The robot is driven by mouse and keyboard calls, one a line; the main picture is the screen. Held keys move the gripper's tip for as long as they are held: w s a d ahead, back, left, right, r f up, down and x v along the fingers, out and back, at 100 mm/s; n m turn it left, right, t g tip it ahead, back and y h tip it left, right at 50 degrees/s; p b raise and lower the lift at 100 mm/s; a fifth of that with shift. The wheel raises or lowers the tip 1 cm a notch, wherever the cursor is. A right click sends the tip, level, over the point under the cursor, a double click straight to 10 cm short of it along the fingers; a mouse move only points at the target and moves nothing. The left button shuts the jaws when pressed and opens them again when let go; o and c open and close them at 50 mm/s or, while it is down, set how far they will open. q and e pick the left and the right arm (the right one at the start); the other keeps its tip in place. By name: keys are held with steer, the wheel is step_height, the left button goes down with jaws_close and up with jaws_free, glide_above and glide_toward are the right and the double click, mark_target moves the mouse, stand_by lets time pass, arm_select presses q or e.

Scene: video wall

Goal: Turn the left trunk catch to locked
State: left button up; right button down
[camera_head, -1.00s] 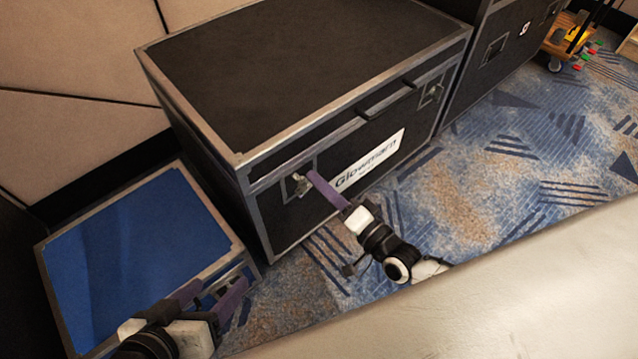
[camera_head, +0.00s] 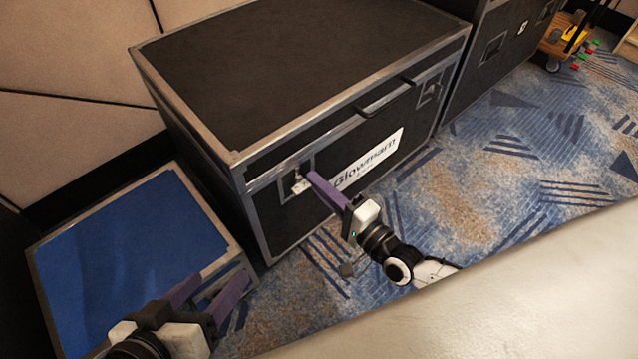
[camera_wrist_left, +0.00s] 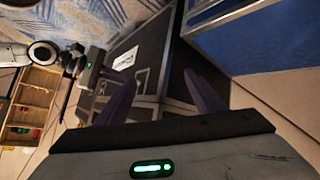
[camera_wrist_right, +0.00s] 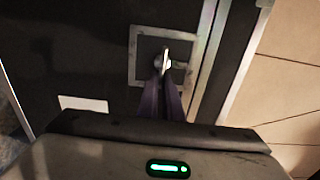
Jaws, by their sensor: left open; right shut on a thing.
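The black trunk (camera_head: 300,60) has metal edges and a white name label (camera_head: 367,160). Its left catch (camera_head: 299,185) sits in a square recess on the front face. My right gripper (camera_head: 310,177) is shut on the catch's handle.
A low case with a blue top (camera_head: 130,255) stands left of the trunk. The trunk's right catch (camera_head: 429,92) is clear of my arms. Another black case (camera_head: 505,45) stands at the right, with a yellow trolley (camera_head: 562,45) beyond it. Patterned carpet (camera_head: 480,180) lies open in front.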

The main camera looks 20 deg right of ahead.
arm_select(q)
steer(key=shift+f, duration=0.2)
arm_select(e)
steer(key=c, duration=1.9)
jaws_free()
steer(key=shift+c, duration=0.2)
arm_select(q)
steer(key=shift+s+a+f+g+y+p, duration=0.25)
steer(key=shift+a+f+g+y+p, duration=0.25)
steer(key=shift+a+f+p, duration=0.55)
arm_select(e)
steer(key=v, duration=1)
steer(key=shift+s, duration=0.15)
arm_select(q)
steer(key=shift+d+r, duration=0.15)
steer(key=shift+d, duration=0.15)
